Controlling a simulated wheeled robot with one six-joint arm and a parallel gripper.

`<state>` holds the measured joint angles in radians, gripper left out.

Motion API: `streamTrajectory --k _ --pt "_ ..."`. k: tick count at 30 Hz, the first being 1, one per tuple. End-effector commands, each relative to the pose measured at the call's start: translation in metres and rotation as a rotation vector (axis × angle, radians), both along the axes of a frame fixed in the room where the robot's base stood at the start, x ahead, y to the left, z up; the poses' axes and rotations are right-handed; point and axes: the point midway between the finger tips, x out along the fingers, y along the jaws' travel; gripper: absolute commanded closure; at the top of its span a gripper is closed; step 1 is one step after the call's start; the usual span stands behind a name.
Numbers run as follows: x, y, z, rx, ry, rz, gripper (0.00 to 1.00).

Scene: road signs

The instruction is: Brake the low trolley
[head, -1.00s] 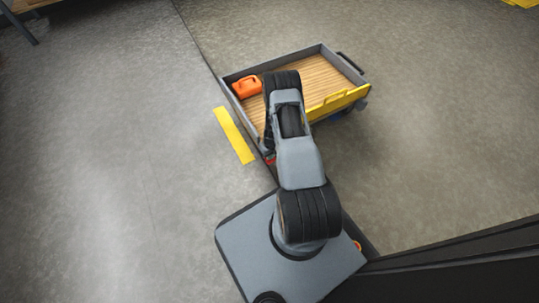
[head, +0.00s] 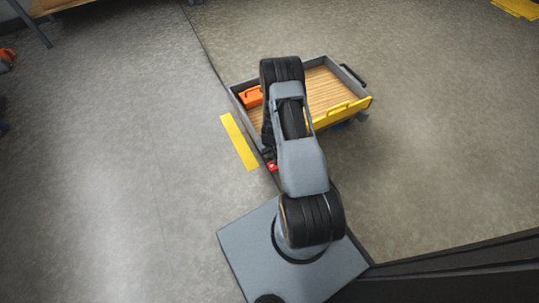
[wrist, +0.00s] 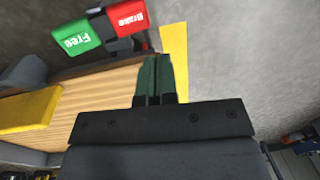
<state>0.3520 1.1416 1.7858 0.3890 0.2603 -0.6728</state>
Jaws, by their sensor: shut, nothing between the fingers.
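The low trolley (head: 330,88) has a wooden deck, grey walls and a yellow front panel; my arm covers part of it in the head view. In the wrist view, its green pedal marked Free (wrist: 76,38) and red pedal marked Brake (wrist: 130,17) sit side by side at one end. A bit of red pedal (head: 272,166) shows beside my arm in the head view. My gripper (wrist: 163,58), with dark green fingers, is shut and empty. Its tips appear just below and right of the red pedal in the wrist view, apart from it. I cannot tell which pedal is down.
An orange case (head: 251,96) lies in the trolley's left corner. A yellow floor strip (head: 239,141) runs beside the trolley's left end. A bench (head: 50,6) stands at the top left. The floor to the left and right is mostly clear.

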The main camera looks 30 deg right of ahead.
Motion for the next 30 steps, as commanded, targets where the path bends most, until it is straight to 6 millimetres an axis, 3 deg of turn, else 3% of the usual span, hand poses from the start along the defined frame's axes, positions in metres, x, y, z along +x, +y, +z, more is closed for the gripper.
streamTrajectory --k 6,26,29,30 --pt "0.000 0.004 0.014 0.000 0.000 0.002 1.00" --pt "0.001 0.004 0.017 0.000 -0.001 0.001 1.00" --pt "0.006 0.006 0.036 -0.002 -0.010 0.005 1.00" --pt "0.009 0.007 0.052 -0.002 -0.017 0.007 1.00"
